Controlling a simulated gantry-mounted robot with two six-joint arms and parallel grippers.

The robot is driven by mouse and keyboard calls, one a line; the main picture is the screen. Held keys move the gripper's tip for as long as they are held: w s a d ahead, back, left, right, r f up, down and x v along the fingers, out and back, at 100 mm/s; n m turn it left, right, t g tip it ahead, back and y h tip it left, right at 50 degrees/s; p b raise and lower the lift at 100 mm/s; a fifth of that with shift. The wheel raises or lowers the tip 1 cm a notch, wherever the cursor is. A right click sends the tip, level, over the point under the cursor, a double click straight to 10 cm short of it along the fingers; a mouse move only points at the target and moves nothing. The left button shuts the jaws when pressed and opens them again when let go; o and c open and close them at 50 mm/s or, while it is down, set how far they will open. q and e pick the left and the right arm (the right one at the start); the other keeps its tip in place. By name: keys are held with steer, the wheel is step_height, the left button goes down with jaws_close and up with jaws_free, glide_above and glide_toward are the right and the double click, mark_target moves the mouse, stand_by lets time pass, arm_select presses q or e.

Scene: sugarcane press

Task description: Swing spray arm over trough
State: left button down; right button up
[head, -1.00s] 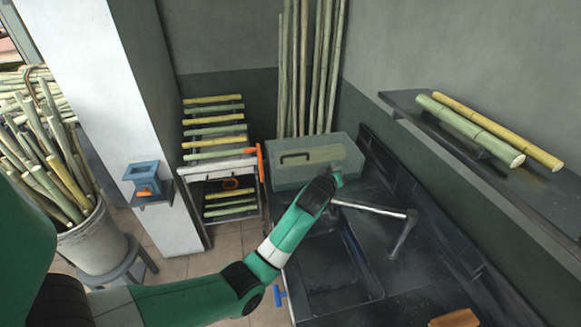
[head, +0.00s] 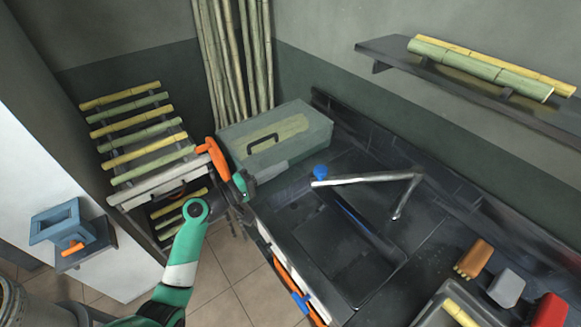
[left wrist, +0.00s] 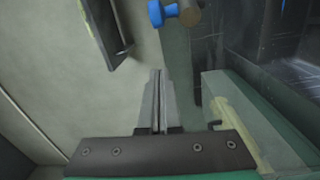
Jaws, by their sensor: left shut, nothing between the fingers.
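The spray arm (head: 365,180) is a silver pipe on a bent post. Its free end, with a blue knob (head: 320,172), points left near the far end of the dark trough (head: 345,262). I cannot tell exactly how far the pipe overlaps the trough. The blue knob (left wrist: 165,13) also shows at the top of the left wrist view. My left gripper (head: 240,187) is beside the green box, left of and apart from the pipe's end. Its fingers (left wrist: 158,100) are shut and empty in the left wrist view. My right gripper is not in view.
A green box (head: 275,140) with a dark handle stands close to my left gripper. An orange handle (head: 212,158) by the cane rack (head: 150,175) is right beside it. Orange, grey and red items (head: 506,288) and a tray (head: 440,300) lie at the lower right.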

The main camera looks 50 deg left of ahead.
arm_select(q)
steer(key=w+d, duration=0.4)
steer(key=w, duration=0.3)
steer(key=shift+w+b, duration=0.25)
steer(key=shift+b, duration=0.15)
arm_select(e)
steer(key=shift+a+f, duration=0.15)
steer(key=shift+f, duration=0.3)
arm_select(q)
steer(key=shift+f, duration=0.1)
steer(key=shift+d, duration=0.15)
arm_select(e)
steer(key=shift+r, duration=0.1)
